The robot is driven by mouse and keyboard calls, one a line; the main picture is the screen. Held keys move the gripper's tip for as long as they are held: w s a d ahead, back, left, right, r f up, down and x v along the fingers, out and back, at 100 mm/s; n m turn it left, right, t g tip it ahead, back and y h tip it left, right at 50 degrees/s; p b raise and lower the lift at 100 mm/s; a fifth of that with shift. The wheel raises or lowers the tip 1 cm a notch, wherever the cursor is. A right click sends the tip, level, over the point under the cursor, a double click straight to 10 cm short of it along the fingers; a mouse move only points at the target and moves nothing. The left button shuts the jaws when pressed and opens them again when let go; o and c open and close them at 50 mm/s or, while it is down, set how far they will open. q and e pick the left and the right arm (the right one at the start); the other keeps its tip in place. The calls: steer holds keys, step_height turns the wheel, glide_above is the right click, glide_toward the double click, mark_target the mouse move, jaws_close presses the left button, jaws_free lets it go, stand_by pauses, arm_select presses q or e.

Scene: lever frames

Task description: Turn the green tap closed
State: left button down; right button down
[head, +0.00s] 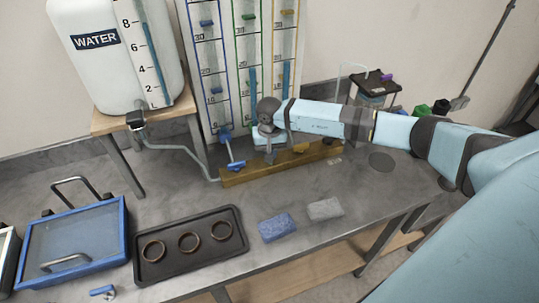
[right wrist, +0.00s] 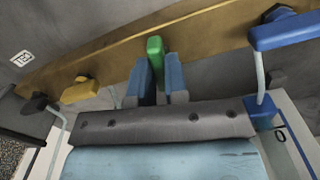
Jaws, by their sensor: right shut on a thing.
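The green tap handle (right wrist: 155,55) shows in the right wrist view between the two pale blue fingers of my right gripper (right wrist: 158,75). The fingers are shut on it from both sides. In the head view my right gripper (head: 270,157) is down at the wooden rail (head: 238,177), and my arm hides the green tap there. The blue tap (head: 236,165) is to the left of the gripper and the yellow tap (head: 300,149) to the right. My left gripper is not in view.
Behind the rail stand tall graduated columns (head: 244,50). A water tank (head: 100,80) is at the left. A black tray with rings (head: 165,268), a blue sponge (head: 277,228), a grey sponge (head: 325,209) and a blue-framed box (head: 75,250) lie on the bench in front.

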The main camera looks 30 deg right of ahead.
steer(key=shift+f+m+b, duration=0.2)
steer(key=shift+m+b, duration=0.45)
steer(key=shift+m, duration=0.25)
steer(key=m+b, duration=0.2)
steer(key=m, duration=0.1)
steer(key=shift+m, duration=0.4)
steer(key=m+b, duration=0.2)
steer(key=m, duration=0.1)
steer(key=shift+m, duration=0.3)
steer(key=m+b, duration=0.1)
steer(key=m, duration=0.1)
steer(key=shift+r+m, duration=0.1)
steer(key=shift+m, duration=0.2)
steer(key=shift+m+b, duration=0.6)
steer(key=shift+m, duration=0.5)
steer(key=shift+r+m, duration=0.1)
steer(key=shift+m, duration=0.7)
steer(key=c, duration=1.1)
jaws_free()
steer(key=shift+c, duration=0.2)
